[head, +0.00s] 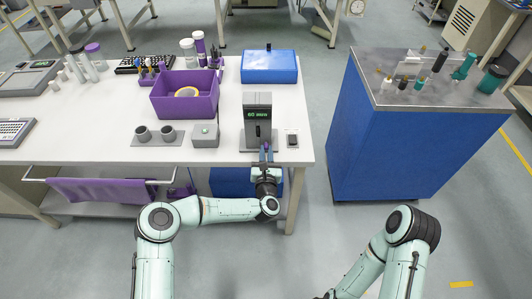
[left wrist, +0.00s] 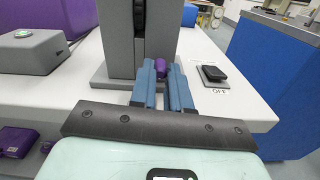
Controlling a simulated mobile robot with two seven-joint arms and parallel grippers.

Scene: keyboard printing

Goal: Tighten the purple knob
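The purple knob (left wrist: 161,66) is low on the front of a grey upright device (head: 257,108) with a lit green display reading about "60". In the left wrist view, the blue fingers of my left gripper (left wrist: 162,82) stand on both sides of the knob, with only a narrow gap between them, and appear closed on it. In the head view, my left gripper (head: 266,153) reaches the device's base from the front, and its fingers hide the knob. My right arm is at the lower right, away from the table; its gripper is not clearly in view.
A small black switch (left wrist: 214,73) marked OFF is close to the right of the device. A grey button box (head: 205,135) is to its left. A purple bin (head: 184,105) and blue case (head: 269,67) stand behind. A blue cabinet (head: 390,150) is across a floor gap.

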